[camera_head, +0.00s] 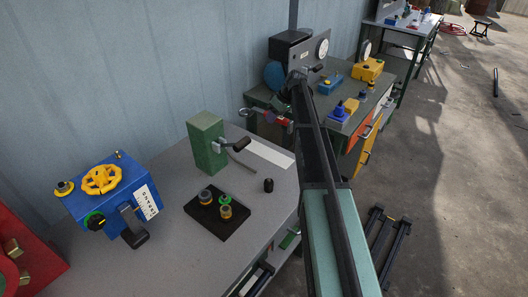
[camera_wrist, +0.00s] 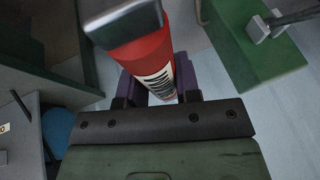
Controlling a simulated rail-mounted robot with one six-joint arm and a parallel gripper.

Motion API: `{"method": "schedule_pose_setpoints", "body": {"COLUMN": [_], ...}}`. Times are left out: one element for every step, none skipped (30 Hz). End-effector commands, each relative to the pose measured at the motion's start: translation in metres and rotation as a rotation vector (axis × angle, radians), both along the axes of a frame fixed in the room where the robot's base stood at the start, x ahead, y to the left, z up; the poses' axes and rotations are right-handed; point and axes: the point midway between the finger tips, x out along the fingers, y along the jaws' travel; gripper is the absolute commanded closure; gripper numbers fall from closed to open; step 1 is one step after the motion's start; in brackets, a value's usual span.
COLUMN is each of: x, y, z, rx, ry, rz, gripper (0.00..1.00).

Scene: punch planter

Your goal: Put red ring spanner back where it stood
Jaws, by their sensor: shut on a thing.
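The red ring spanner (camera_wrist: 148,58) is between the two purple fingers of my gripper (camera_wrist: 158,88) in the wrist view. Its red shaft carries a white printed label, and a grey metal end reaches out at the top of that view. In the head view my gripper (camera_head: 270,118) is small and partly hidden by my arm. There the spanner (camera_head: 246,113) sticks out to the left, held in the air above the far end of the near bench. A flat white strip (camera_head: 268,153) lies on the bench below it. I cannot tell whether this is the spanner's place.
A green block with a dark lever (camera_head: 207,143) stands on the near bench (camera_head: 180,245), close to my gripper; it shows in the wrist view (camera_wrist: 262,55). A blue box with a yellow handwheel (camera_head: 105,195), a black plate (camera_head: 217,212) and a small black cylinder (camera_head: 268,185) are nearer.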

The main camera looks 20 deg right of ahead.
Motion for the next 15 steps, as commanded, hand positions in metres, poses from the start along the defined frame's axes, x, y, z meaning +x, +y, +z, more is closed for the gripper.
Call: {"method": "schedule_pose_setpoints", "body": {"x": [0.0,0.0,0.0,0.0,0.0,0.0,0.0,0.0,0.0,0.0,0.0,0.0,0.0,0.0,0.0], "y": [0.0,0.0,0.0,0.0,0.0,0.0,0.0,0.0,0.0,0.0,0.0,0.0,0.0,0.0,0.0], "z": [-0.035,-0.047,-0.061,-0.071,-0.081,-0.094,-0.103,-0.111,-0.119,-0.123,-0.125,-0.126,-0.125,-0.124,-0.122], "rx": [0.0,0.0,0.0,0.0,0.0,0.0,0.0,0.0,0.0,0.0,0.0,0.0,0.0,0.0,0.0], "ry": [-0.001,0.0,-0.001,-0.001,-0.001,-0.001,-0.001,-0.001,-0.001,-0.001,-0.001,-0.001,-0.001,-0.001,-0.001], "rz": [0.0,0.0,0.0,0.0,0.0,0.0,0.0,0.0,0.0,0.0,0.0,0.0,0.0,0.0,0.0], "gripper": [1.0,1.0,1.0,1.0,1.0,1.0,1.0,1.0,1.0,1.0,1.0,1.0,1.0,1.0,1.0]}}
